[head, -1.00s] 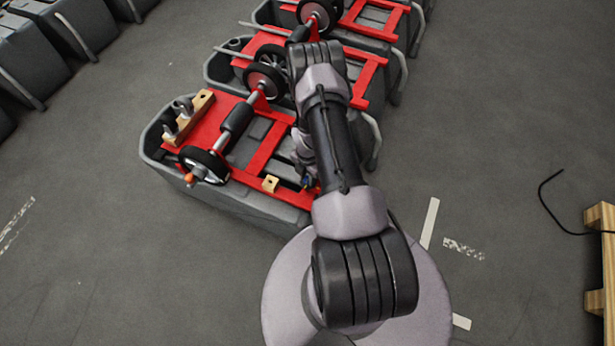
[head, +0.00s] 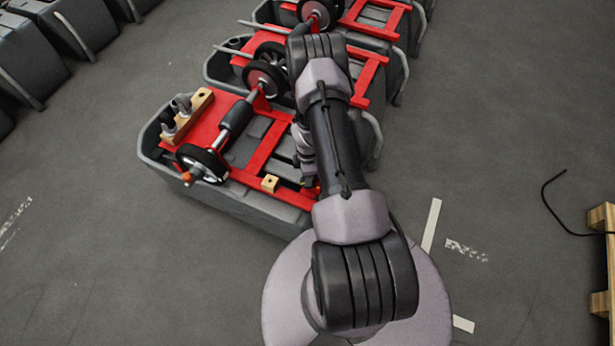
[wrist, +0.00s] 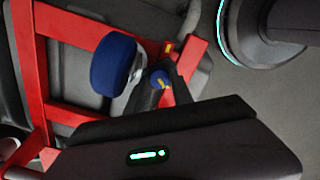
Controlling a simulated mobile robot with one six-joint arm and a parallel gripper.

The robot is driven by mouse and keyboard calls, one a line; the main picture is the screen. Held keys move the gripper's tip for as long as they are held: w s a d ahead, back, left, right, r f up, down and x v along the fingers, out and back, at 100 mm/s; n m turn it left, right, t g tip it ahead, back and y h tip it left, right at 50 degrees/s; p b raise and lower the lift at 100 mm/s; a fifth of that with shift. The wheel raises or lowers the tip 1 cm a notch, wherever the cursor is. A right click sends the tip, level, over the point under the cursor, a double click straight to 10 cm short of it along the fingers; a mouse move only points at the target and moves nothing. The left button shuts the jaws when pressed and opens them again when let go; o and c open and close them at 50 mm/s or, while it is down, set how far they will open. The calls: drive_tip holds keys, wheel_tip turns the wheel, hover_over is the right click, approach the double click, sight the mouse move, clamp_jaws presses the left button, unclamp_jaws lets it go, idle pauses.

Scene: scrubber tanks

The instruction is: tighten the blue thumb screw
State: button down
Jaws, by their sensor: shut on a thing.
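The blue thumb screw (wrist: 158,79) shows in the wrist view as a small blue knob with a yellow mark, beside the red frame (wrist: 62,25). My gripper (wrist: 160,88) is shut on it, with dark fingers around the knob. The screw's shaft is hidden. Just left of it is a larger dark blue rounded piece (wrist: 114,65) with a pale metallic part at its right side. In the head view my gripper (head: 308,183) points down at the right end of the nearest tank's red frame (head: 263,150); the screw cannot be made out there.
The nearest grey tank (head: 235,203) carries a black wheel (head: 200,163), a wooden block with grey clips (head: 190,118) and a small wooden block (head: 270,183). More tanks stand behind. A wooden pallet (head: 600,255) and a black cable (head: 548,205) lie right; floor between is clear.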

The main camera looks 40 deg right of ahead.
drive_tip(key=m, duration=0.3)
drive_tip(key=shift+w+m+b, duration=0.1)
drive_tip(key=shift+m+b, duration=0.2)
drive_tip(key=shift+b, duration=0.1)
drive_tip(key=shift+d+m+b, duration=0.1)
drive_tip(key=shift+m+b, duration=0.3)
drive_tip(key=shift+m, duration=1.4)
drive_tip(key=shift+r, duration=0.1)
drive_tip(key=c, duration=1.1)
unclamp_jaws()
